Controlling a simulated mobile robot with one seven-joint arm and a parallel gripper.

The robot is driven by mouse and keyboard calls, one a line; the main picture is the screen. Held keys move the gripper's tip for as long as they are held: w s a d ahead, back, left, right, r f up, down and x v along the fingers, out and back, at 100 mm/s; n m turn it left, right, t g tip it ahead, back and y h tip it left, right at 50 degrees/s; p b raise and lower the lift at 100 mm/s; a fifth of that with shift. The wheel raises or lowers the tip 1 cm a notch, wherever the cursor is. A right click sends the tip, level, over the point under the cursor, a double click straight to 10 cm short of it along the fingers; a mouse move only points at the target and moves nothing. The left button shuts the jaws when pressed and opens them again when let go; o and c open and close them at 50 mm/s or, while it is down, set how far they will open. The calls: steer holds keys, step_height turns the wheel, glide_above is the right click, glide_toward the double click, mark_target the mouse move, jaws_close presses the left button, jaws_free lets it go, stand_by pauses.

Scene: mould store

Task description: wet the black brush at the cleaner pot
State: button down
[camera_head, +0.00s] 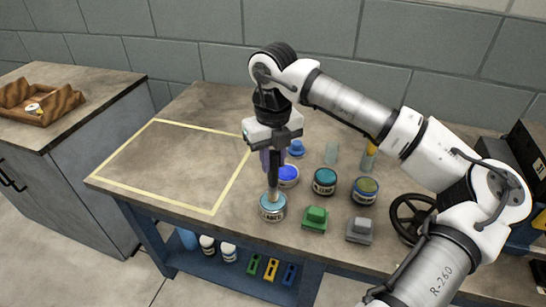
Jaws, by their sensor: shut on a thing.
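My gripper (273,148) points down over the front part of the bench and is shut on a dark upright brush (273,178), which I take to be the black brush. The brush's paler lower end reaches down to the mouth of a small pale-blue-topped pot (272,212) with a white label. The label is too small to read surely, so I cannot confirm that it is the cleaner pot. I cannot tell how deep the tip sits inside it. The fingers partly hide the brush's upper part.
Close right stand a blue-topped pot (287,176), a teal-topped pot (324,181) and an olive-topped pot (365,190). A green block (315,217) and grey block (359,230) lie in front. A dark handwheel (410,216) is further right. The taped area (165,165) is empty.

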steer(key=shift+f+b, duration=0.6)
steer(key=shift+b, duration=0.15)
stand_by(1.9)
steer(key=shift+r, duration=0.1)
